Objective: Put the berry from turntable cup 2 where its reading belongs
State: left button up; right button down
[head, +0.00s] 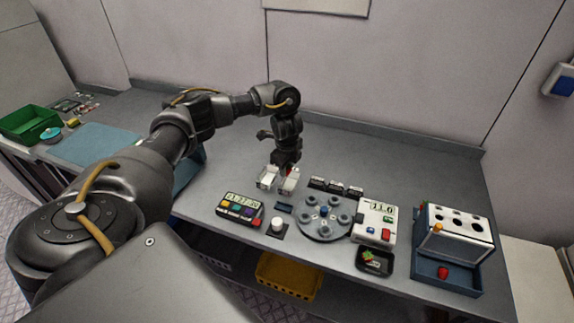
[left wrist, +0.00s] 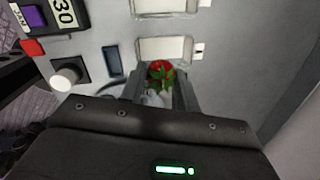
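In the head view only a speck of red shows at the fingertips. The grey turntable (head: 325,211) has several cups around a blue centre; their numbers are unreadable and they look empty. A white meter (head: 377,209) to its right reads 11.0. My right gripper is not in view.
A white rack with holes (head: 456,237) stands in a blue base at right, with a red piece and an orange piece. A black dish (head: 374,272) sits in front of the meter. A button panel (head: 240,208) and a white knob (head: 277,223) lie left of the turntable.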

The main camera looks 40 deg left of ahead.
pick_arm(q)
jog(key=shift+f, duration=0.15)
notch_tip(320, 180, down, 3)
jog(key=b, duration=0.3)
jog(key=shift+f+b, duration=0.45)
jog(key=shift+f, duration=0.2)
jog(key=o, duration=0.7)
jog(key=shift+c, duration=0.2)
jog(key=shift+r, duration=0.1)
